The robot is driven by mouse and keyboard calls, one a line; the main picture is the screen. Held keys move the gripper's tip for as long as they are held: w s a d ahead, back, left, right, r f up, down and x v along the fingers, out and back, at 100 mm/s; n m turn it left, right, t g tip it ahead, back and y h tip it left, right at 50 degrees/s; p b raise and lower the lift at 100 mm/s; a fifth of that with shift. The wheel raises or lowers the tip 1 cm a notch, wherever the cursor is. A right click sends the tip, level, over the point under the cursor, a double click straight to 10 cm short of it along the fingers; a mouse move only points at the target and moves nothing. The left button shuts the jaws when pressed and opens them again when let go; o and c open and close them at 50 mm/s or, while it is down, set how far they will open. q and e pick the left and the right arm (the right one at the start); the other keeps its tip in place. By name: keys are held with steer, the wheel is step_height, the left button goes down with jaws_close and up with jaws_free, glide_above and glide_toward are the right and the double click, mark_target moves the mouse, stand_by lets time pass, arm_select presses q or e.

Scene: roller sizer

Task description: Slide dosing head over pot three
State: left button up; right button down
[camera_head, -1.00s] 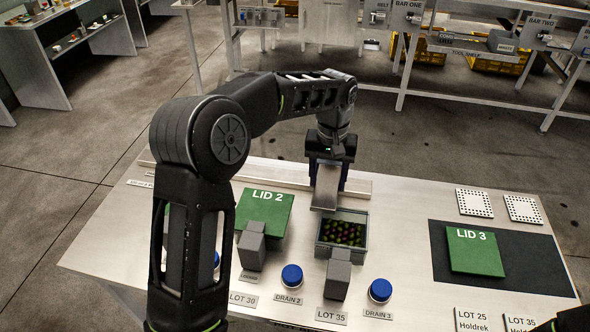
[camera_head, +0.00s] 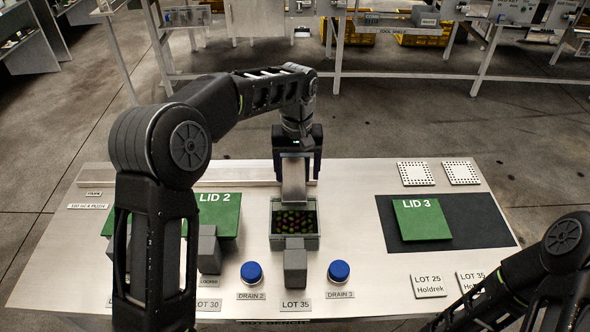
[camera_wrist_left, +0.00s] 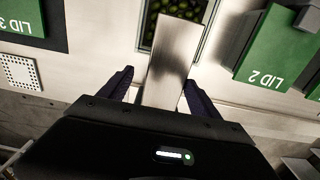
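The dosing head shows as a metal chute (camera_head: 293,180) at the back of the table, its front end at the back rim of an open grey pot (camera_head: 274,236) of dark green and reddish balls. The pot stands behind the LOT 35 label; I read no pot number on it. My left gripper (camera_head: 297,168) straddles the chute from behind. In the left wrist view, its dark fingers (camera_wrist_left: 160,82) stand either side of the chute (camera_wrist_left: 170,50), with a gap visible at the left finger. My right arm is at lower right; its gripper is not visible.
Green LID 2 (camera_head: 217,218) lies left of the pot and green LID 3 (camera_head: 421,222) on a dark mat (camera_head: 475,215) at right. Blue knobs (camera_head: 251,272) (camera_head: 339,271) flank the grey block (camera_head: 295,265) before the pot. A rail (camera_head: 235,175) runs along the back.

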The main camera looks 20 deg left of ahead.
arm_select(q)
steer(key=shift+o, duration=0.2)
steer(key=shift+a, duration=0.15)
step_height(320, 180, up, 8)
steer(key=shift+f, duration=0.1)
steer(key=shift+f, duration=0.1)
stand_by(0.6)
